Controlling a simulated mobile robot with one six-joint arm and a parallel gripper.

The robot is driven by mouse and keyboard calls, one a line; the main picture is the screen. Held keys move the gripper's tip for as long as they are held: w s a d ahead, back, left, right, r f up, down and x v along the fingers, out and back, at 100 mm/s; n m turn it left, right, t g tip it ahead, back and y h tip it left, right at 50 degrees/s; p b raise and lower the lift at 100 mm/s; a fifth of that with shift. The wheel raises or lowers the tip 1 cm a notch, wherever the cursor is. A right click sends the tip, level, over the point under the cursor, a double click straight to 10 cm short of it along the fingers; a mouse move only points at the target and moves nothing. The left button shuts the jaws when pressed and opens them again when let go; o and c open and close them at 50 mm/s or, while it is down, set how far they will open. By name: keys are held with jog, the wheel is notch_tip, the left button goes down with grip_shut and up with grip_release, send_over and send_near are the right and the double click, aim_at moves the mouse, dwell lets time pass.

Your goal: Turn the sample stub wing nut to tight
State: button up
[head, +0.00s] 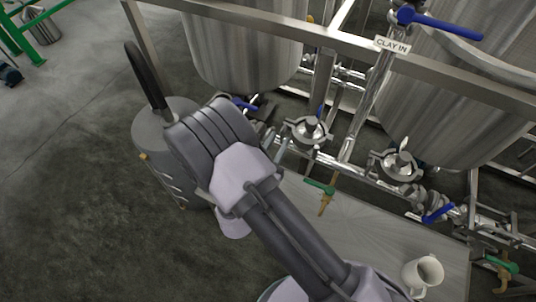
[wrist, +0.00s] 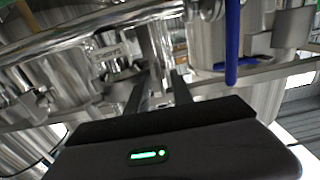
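My gripper (wrist: 158,82) shows in the wrist view with its two dark fingers apart and nothing seen between them. In the head view, my gripper (head: 275,145) is partly hidden behind my arm, close to the steel pipework at the left. A steel clamped fitting (head: 308,131) sits just right of it, and a second clamped fitting (head: 398,166) with a pale upright piece is farther right. I cannot tell which small part is the sample stub wing nut; it is hidden or too small. Clamp-like steel parts (wrist: 38,102) also show left of the fingers in the wrist view.
Large steel tanks (head: 245,45) stand behind a frame rail (head: 330,37). A blue-handled valve (wrist: 232,45) is right of my fingers. Open floor (head: 80,190) lies left.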

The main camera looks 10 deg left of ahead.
jog(key=p+v, duration=0.4)
jog(key=v, duration=1.2)
jog(key=shift+s, duration=0.4)
jog(key=shift+a, duration=0.1)
